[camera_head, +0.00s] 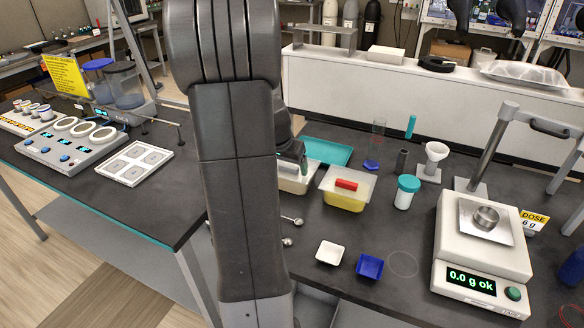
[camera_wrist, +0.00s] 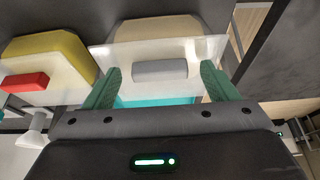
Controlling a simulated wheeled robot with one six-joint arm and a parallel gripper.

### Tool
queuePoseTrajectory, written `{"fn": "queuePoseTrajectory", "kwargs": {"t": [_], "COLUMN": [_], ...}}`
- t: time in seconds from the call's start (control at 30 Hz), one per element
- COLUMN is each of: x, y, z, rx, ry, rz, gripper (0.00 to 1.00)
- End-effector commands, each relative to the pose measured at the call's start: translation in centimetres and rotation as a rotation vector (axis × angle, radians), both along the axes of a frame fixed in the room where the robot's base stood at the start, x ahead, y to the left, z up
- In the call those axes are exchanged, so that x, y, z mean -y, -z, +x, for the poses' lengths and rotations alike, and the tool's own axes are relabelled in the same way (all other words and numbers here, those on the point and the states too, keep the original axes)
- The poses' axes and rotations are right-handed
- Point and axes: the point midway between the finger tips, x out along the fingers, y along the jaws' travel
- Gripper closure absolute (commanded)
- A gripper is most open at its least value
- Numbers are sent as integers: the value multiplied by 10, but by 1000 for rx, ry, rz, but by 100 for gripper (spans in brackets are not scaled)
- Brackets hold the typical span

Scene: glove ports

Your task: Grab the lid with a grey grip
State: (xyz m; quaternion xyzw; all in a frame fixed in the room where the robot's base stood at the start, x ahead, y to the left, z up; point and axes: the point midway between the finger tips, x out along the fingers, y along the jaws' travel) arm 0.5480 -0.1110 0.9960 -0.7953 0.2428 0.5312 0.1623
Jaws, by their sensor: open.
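The lid with the grey grip (camera_wrist: 160,70) is a translucent whitish sheet (camera_wrist: 205,47) on a cream tub in the wrist view. In the head view the tub (camera_head: 296,185) stands on the dark bench, partly hidden behind my arm. My gripper (camera_wrist: 160,72) is open, with its green fingers on either side of the grey grip and a gap at each end. In the head view my gripper (camera_head: 303,166) is over this tub, and the grip is hidden. Whether the fingertips touch the lid cannot be told.
A yellow tub (camera_head: 342,201) with a red-gripped lid (camera_head: 346,184) stands close on the right in the head view. A teal tray (camera_head: 330,151) lies behind. A white dish (camera_head: 330,252) and a blue dish (camera_head: 369,266) are in front. A scale (camera_head: 484,256) stands at right.

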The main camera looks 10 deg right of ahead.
Motion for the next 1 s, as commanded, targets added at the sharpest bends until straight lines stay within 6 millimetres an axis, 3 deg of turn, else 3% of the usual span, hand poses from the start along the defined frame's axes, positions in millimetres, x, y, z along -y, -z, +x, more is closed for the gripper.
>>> {"fn": "queuePoseTrajectory", "kwargs": {"t": [0.07, 0.3, 0.67, 1.0], "x": [0, 0, 0, 0], "y": [0, 0, -10, -76], "z": [0, 0, 0, 0], "rx": [0, 0, 2, 5], "ry": [0, 0, 0, 0], "rz": [0, 0, -1, 0], "gripper": [22, 68, 68, 68]}}
